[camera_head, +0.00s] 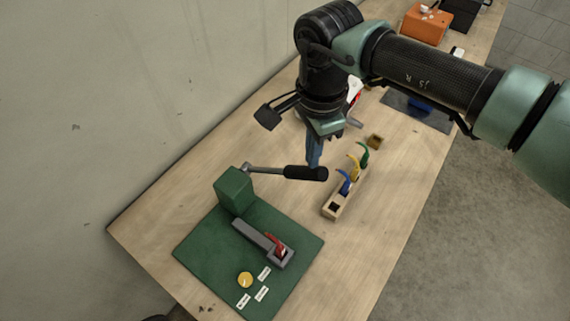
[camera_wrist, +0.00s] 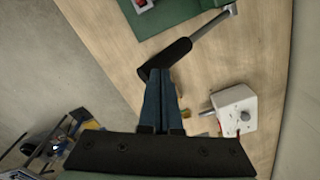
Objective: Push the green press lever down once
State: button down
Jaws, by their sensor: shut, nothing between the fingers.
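The press lever is a green block (camera_head: 236,188) with a grey rod and a thick black handle (camera_head: 306,173) that sticks out to the right, nearly level. The block stands on a green base plate (camera_head: 208,246). My gripper (camera_head: 314,163) points down with its blue-grey fingers shut and empty. Its tips are at the outer end of the black handle. In the wrist view, the fingertips (camera_wrist: 160,76) overlap the end of the black handle (camera_wrist: 166,58). Whether they touch it or hover just above it, I cannot tell.
A grey bar with a red lever (camera_head: 277,245) and a yellow knob (camera_head: 245,280) share the base plate. A wooden rack (camera_head: 332,208) with blue, yellow and green hooks stands right of the handle. A white box (camera_wrist: 235,108) shows in the wrist view. A wall borders the table's left.

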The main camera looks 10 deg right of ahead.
aim_at(310, 180)
jog(key=shift+f, duration=0.1)
jog(key=shift+f+b, duration=6.8)
jog(key=shift+f, duration=1.35)
jog(key=shift+d+r+p, duration=0.1)
jog(key=shift+r+p, duration=2.4)
jog(key=shift+r, duration=1.35)
jog(key=shift+r+p, duration=2.75)
jog(key=shift+r, duration=1.85)
